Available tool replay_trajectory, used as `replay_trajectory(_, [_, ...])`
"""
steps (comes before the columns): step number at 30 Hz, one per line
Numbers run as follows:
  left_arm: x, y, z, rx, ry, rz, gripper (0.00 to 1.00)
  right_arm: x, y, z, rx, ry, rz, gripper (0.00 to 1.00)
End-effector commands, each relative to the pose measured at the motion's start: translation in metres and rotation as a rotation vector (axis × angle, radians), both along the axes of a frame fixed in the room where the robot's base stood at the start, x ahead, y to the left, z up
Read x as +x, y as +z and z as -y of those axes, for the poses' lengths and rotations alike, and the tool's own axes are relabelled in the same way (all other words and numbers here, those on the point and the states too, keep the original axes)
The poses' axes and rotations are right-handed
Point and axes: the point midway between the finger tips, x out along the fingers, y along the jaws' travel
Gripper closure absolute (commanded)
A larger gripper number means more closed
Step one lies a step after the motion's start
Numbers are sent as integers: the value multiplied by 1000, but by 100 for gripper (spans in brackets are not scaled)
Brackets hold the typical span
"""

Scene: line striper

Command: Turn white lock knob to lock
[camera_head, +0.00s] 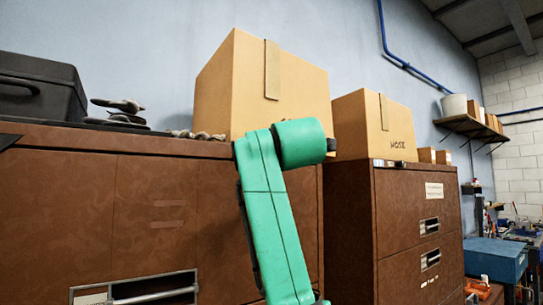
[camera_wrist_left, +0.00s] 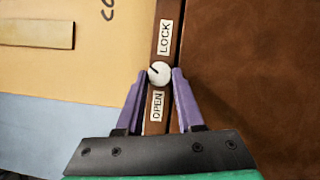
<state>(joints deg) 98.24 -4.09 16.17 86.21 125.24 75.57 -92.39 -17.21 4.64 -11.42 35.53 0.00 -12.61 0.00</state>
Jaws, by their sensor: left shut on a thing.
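The white lock knob (camera_wrist_left: 159,73) is a small round knob with a dark mark pointing to the upper left in the left wrist view. It sits on a narrow brown strip between a LOCK label (camera_wrist_left: 165,38) above and an OPEN label (camera_wrist_left: 157,106) below. My left gripper (camera_wrist_left: 160,76) is shut on the knob, one purple finger on each side. In the head view my green arm rises in front of the brown cabinet (camera_head: 150,200); its gripper and the knob cannot be made out there. My right gripper is not in view.
A large cardboard box (camera_head: 225,85) stands on the near cabinet. A smaller box (camera_head: 360,125) stands on the second cabinet (camera_head: 400,215) to the right. A black case (camera_head: 40,85) lies at the far left. A blue toolbox (camera_head: 495,258) sits at the lower right.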

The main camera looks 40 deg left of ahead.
Motion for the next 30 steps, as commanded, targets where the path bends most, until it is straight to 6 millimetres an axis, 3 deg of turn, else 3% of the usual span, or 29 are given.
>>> replay_trajectory(12, [0, 3, 1, 56, 0, -179, 100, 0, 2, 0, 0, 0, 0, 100])
replay_trajectory(27, [0, 2, 0, 62, 1, -201, 100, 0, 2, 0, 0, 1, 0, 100])
replay_trajectory(28, [0, 2, 0, 62, 1, -201, 60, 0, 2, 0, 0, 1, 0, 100])
replay_trajectory(30, [0, 2, 0, 62, 1, -200, 33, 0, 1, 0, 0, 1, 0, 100])
